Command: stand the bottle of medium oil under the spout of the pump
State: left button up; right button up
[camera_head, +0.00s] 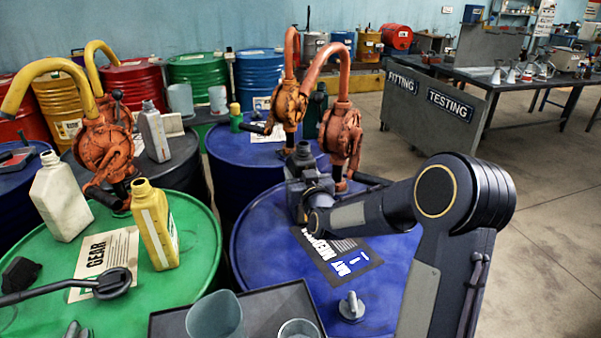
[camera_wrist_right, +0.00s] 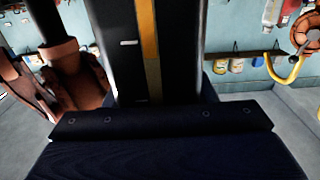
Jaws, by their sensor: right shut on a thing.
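My right gripper (camera_head: 308,190) is shut on a dark grey bottle (camera_head: 301,160) above the blue drum (camera_head: 262,240). The bottle looks upright, with its neck up. Its dark side with an orange-brown stripe fills the middle of the right wrist view (camera_wrist_right: 125,50). The blue drum's orange-red pump (camera_head: 341,135) stands just behind and right of the bottle; it also shows in the wrist view (camera_wrist_right: 75,80). Its curved spout (camera_head: 318,62) comes down above the bottle's neck. The gripper hides the bottle's base, so I cannot tell whether it touches the drum. My left gripper is not in view.
A label card (camera_head: 338,256) and a grey cap (camera_head: 352,306) lie on the blue drum's front. A green drum (camera_head: 200,215) on the left carries a white bottle (camera_head: 60,200) and a yellow bottle (camera_head: 155,225). A dark tray (camera_head: 170,322) with cups is at the front.

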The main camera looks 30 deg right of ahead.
jog(key=shift+r, duration=0.15)
jog(key=o, duration=1.4)
jog(key=shift+f, duration=0.2)
jog(key=shift+c, duration=0.2)
jog(key=b+v, duration=0.2)
jog(key=v, duration=1)
jog(key=shift+r, duration=0.2)
jog(key=shift+a, duration=0.1)
